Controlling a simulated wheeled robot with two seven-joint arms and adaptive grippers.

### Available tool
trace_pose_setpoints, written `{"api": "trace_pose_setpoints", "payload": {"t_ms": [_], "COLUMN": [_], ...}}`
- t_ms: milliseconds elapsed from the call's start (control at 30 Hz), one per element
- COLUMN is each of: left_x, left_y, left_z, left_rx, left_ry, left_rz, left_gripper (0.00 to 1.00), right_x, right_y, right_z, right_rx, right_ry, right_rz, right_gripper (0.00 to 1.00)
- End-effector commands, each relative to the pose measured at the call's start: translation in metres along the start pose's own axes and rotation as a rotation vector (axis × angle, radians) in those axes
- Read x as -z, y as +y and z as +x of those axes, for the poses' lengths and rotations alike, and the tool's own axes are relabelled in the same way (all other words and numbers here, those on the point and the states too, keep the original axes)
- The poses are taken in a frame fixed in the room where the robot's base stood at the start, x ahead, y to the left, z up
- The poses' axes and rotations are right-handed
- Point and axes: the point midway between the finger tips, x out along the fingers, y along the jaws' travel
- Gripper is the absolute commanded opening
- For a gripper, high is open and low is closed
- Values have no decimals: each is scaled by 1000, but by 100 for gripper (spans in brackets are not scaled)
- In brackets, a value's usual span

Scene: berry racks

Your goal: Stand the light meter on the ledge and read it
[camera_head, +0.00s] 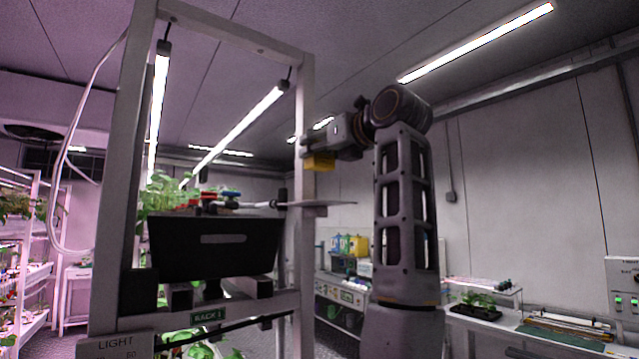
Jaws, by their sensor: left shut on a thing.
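My left gripper (315,147) is beside the rack's right post, its arm rising right of centre. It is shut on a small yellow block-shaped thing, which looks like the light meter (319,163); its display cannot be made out. A thin pale ledge (322,204) sticks out at the right post, below the yellow thing. A clear gap shows between them. My right gripper is not in view.
The white rack frame (122,150) holds a black crate (185,247) with leafy plants and red and blue items on top. A "LIGHT" sign (115,346) hangs lower left. Benches with equipment stand behind at right. Air right of the post is partly filled by my arm.

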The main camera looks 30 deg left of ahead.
Motion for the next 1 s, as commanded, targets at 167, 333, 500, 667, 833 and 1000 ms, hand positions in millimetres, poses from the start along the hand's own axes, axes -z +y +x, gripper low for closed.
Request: {"api": "trace_pose_setpoints", "payload": {"t_ms": [167, 333, 500, 667, 833, 1000], "left_x": [18, 27, 28, 28, 31, 43], "left_y": [0, 0, 0, 0, 0, 0], "left_z": [0, 0, 0, 0, 0, 0], "left_rx": [0, 0, 0, 0, 0, 0], "left_ry": [-1, -1, -1, -1, 0, 0], "left_rz": [0, -1, -1, 0, 0, 1], "left_gripper": [24, 24, 24, 24, 24, 24], "right_x": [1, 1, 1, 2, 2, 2], "right_y": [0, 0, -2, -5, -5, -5], "right_z": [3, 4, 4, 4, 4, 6], "right_rx": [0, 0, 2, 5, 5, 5], "right_ry": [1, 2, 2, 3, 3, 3], "right_rz": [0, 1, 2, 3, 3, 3], "right_gripper": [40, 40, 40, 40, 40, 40]}}
